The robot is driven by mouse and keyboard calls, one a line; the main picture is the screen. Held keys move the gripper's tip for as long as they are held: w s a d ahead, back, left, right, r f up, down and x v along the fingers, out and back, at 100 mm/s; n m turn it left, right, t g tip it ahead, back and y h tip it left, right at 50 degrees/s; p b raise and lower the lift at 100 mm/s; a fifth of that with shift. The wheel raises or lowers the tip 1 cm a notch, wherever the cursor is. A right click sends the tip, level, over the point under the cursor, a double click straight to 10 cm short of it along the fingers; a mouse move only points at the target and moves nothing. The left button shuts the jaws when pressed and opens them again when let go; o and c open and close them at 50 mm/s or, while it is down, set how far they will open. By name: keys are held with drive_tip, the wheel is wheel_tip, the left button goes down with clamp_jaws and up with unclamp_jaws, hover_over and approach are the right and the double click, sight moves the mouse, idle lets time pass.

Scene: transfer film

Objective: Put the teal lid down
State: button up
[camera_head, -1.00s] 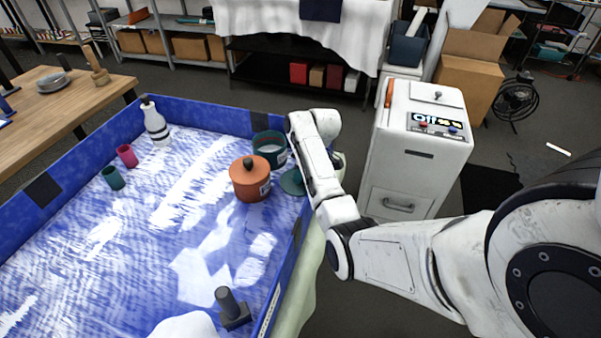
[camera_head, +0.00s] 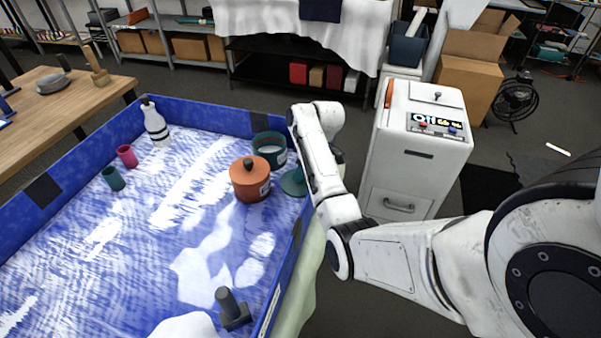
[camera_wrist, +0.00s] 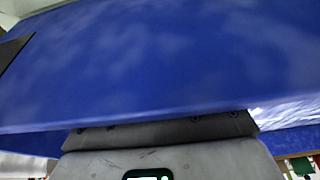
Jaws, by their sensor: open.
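The teal lid (camera_head: 292,183) lies on the blue-and-white floor of the blue tray, near its right wall. It is partly hidden behind my arm. The open teal pot (camera_head: 270,157) stands just behind and left of the lid, with something pale inside. My gripper (camera_wrist: 165,130) shows only as a grey edge at the bottom of the wrist view, facing a blurred blue wall. No lid shows between its jaws there; it is open. In the head view my gripper is hidden behind my arm.
An orange pot with its lid on (camera_head: 250,179) stands left of the teal lid. A dark upright tool (camera_head: 232,309) stands at the tray's near right. Two cups and a white bottle (camera_head: 156,122) are at the far left. A white cabinet (camera_head: 417,165) stands right of the tray.

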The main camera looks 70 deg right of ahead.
drive_tip(key=v, duration=0.9)
drive_tip(key=shift+r, duration=0.25)
drive_tip(key=shift+s, duration=0.1)
